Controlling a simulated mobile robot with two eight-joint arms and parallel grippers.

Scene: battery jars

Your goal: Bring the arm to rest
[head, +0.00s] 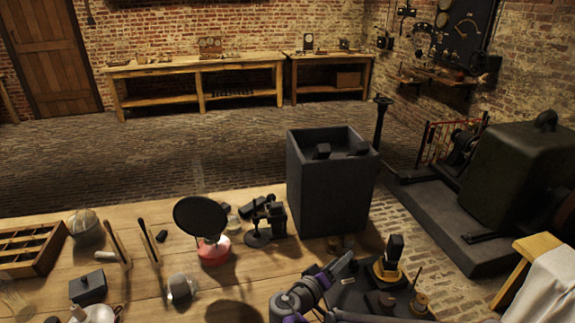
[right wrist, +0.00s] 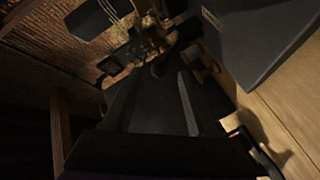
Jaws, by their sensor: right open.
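My right arm comes in from the bottom of the head view, grey with purple joints. Its gripper (head: 345,268) is above the near edge of the table, in front of the dark grey square jar (head: 325,195) and left of a black device with a brass base (head: 388,270). The jaws are open; I make out nothing held. The jar stands upright on the table with dark blocks inside. The right wrist view is dark, and a grey box-shaped surface (right wrist: 265,35) shows at its upper right. My left gripper is not in view.
The wooden table (head: 265,285) carries a round black disc on a red base (head: 205,225), small black instruments (head: 265,220), a slotted wooden tray (head: 30,248) and a dark box (head: 88,288). A stool with white cloth (head: 545,280) stands at the right. Open floor lies behind.

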